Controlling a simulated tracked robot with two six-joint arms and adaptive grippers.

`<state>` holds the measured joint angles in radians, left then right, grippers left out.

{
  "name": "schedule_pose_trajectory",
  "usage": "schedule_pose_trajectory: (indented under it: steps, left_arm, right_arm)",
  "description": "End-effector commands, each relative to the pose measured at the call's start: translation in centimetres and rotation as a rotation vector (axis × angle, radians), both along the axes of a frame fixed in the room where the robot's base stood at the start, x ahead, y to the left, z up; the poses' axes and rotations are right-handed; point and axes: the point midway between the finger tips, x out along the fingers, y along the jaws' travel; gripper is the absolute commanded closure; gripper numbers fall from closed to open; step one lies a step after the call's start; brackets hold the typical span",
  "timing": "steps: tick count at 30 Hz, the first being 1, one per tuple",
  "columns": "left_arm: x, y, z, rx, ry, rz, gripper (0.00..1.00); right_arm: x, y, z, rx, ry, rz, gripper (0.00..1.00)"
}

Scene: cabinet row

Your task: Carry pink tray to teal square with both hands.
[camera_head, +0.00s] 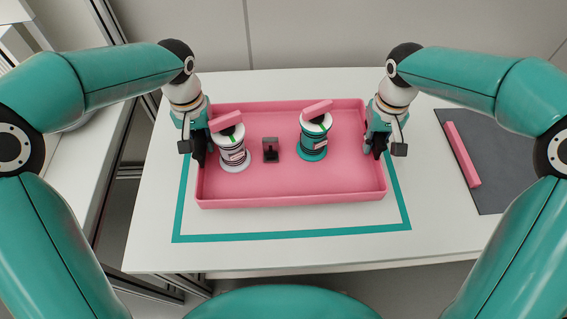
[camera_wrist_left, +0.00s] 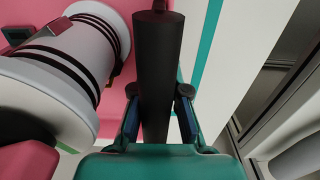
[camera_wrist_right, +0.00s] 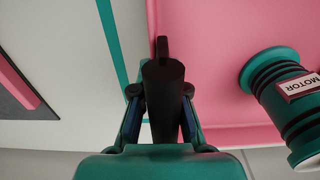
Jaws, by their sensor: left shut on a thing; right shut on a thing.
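The pink tray (camera_head: 290,197) lies over the teal square outline (camera_head: 290,237) on the white table. The outline shows to the left, right and front of it. A white spool-like part (camera_head: 233,155), a teal spool-like part (camera_head: 313,143) and a small dark block (camera_head: 270,150) stand in the tray. My left gripper (camera_head: 199,150) is at the tray's left end, shut on its dark handle (camera_wrist_left: 158,70). My right gripper (camera_head: 376,145) is at the right end, shut on the other dark handle (camera_wrist_right: 163,95). Whether the tray touches the table is hard to tell.
A dark grey mat (camera_head: 490,185) with a pink bar (camera_head: 462,154) lies on the right of the table (camera_head: 150,225). A pink bar lies across the top of each spool-like part. A metal frame stands left of the table. The table front is clear.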

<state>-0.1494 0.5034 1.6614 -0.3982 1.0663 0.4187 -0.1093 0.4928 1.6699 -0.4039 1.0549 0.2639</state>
Motion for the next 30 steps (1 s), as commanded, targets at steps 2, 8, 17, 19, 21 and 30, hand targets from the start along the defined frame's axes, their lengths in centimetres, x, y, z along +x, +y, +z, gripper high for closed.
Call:
schedule_pose_trajectory:
  steps: [2,8,17,19,21,30]
  left_arm:
    - [0.1,-0.3,-0.1,-0.007,-0.004,0.0,1.0]
    - [0.1,-0.3,-0.8,-0.007,-0.004,0.001,1.0]
    - [0.1,-0.2,-2.5,-0.007,-0.004,0.001,1.0]
    - [0.0,-0.2,-2.8,-0.007,-0.004,0.001,1.0]
    - [0.0,-0.2,-3.2,-0.007,-0.004,0.001,1.0]
    - [0.0,-0.2,-4.9,-0.007,-0.004,0.002,1.0]
  right_arm:
    - [0.1,0.3,-0.1,0.007,-0.003,0.0,1.0]
    - [0.1,0.3,-0.9,0.006,-0.003,0.0,1.0]
    - [0.1,0.4,-2.5,0.006,-0.003,0.001,1.0]
    - [0.1,0.4,-2.9,0.006,-0.003,0.001,1.0]
    - [0.1,0.4,-3.3,0.006,-0.003,0.001,1.0]
    - [0.1,0.4,-4.9,0.006,-0.003,0.002,1.0]
